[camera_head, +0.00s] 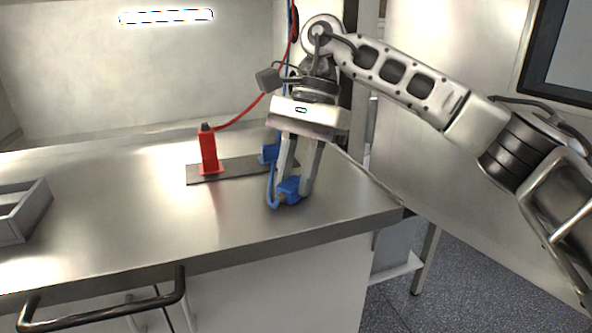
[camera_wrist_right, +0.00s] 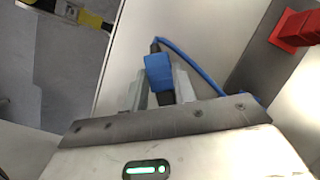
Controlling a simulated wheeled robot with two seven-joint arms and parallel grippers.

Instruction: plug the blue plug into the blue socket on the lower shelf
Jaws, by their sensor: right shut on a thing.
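My right gripper (camera_head: 297,190) is shut on the blue plug (camera_head: 289,191), over the right part of the metal bench. A blue cable loops from the plug. The right wrist view shows the plug (camera_wrist_right: 158,72) between the fingers of my right gripper (camera_wrist_right: 157,82), with its cable curving off to the right. I cannot tell how far the plug is above the bench top. A blue block (camera_head: 269,153) sits behind the gripper, on the dark plate, partly hidden by it. I cannot make out a blue socket on a lower shelf. My left gripper is not in view.
A red plug (camera_head: 208,152) with a red cable stands on the dark plate (camera_head: 238,170). A grey tray (camera_head: 30,215) lies at the bench's left edge. A low pale shelf (camera_head: 397,269) shows beside the bench's right end. The front middle of the bench (camera_head: 175,225) is clear.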

